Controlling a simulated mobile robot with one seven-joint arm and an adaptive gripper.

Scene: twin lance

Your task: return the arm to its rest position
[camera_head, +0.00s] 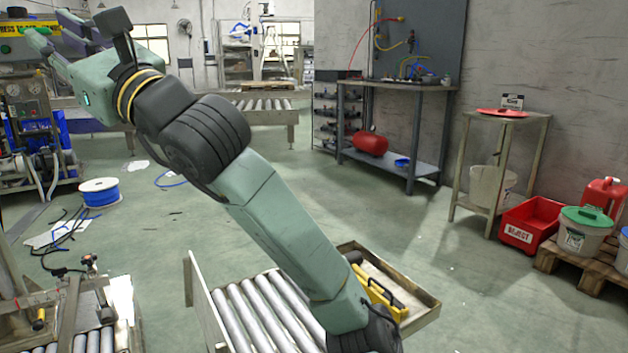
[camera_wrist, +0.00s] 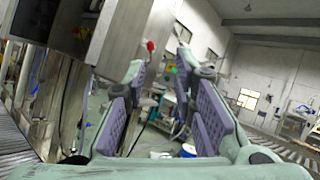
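My arm stretches across the head view from the bottom centre to the upper left. It is green with black joints. My gripper (camera_head: 48,26) is at the upper left of the head view, pointing away to the left, well above the floor. In the wrist view my gripper (camera_wrist: 160,66) shows two green fingers with purple pads. The fingers stand apart, and I see nothing held between them, only the distant room.
A roller conveyor (camera_head: 262,312) lies below my arm, with a tray (camera_head: 425,303) holding a yellow-handled thing beside it. A blue cable spool (camera_head: 100,192) stands on the floor at left. A workbench (camera_head: 398,84) and red bin (camera_head: 530,222) are at right. The middle floor is clear.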

